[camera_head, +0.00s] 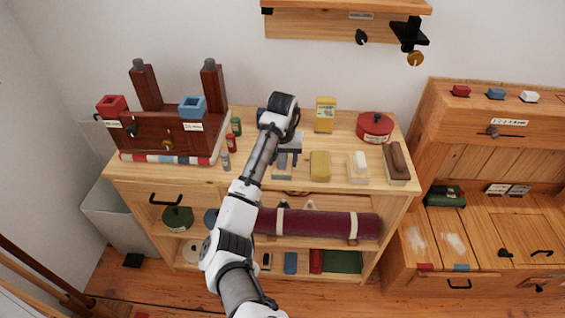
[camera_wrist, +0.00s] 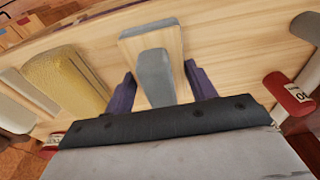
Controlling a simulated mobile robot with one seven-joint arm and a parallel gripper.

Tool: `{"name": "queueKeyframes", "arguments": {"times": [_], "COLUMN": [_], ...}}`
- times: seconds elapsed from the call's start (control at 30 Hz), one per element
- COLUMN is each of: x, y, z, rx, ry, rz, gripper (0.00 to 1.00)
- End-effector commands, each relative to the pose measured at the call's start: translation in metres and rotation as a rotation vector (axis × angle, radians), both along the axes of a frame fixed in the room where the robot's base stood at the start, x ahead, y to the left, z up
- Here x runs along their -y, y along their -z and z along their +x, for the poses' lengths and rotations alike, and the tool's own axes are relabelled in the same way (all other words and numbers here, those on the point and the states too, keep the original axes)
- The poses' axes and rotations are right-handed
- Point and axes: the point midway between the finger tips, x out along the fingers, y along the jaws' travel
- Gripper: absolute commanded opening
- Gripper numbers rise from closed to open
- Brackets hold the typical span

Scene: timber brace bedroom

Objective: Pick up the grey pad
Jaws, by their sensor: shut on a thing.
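The grey pad (camera_wrist: 154,76) shows in the wrist view as a rounded grey block over a small pale wooden tray or block with a grey end. In the head view, the grey pad (camera_head: 282,162) is on the cabinet top, partly covered by my gripper. My gripper (camera_head: 289,149) is low over the cabinet top. Its two purple fingers stand on either side of the pad in the wrist view (camera_wrist: 159,73), shut on it. The pad appears at or close to the surface; any gap beneath is not clear.
A yellow block (camera_head: 320,165) stands just right of the pad, then a white pad (camera_head: 361,162) and a brown brush-like block (camera_head: 398,158). Small red (camera_head: 231,143), green (camera_head: 236,126) and grey bottles stand left. A yellow tin (camera_head: 325,114) and red pot (camera_head: 375,125) stand behind.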

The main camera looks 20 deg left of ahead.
Motion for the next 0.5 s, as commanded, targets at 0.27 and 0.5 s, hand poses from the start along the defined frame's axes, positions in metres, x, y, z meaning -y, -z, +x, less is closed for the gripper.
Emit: {"name": "queueKeyframes", "arguments": {"times": [0.27,0.5], "x": [0.000,-0.001], "y": [-0.009,-0.054], "z": [0.001,0.001], "rx": [0.002,0.005], "ry": [0.000,0.001], "rz": [0.001,0.004], "gripper": [0.31,0.31]}}
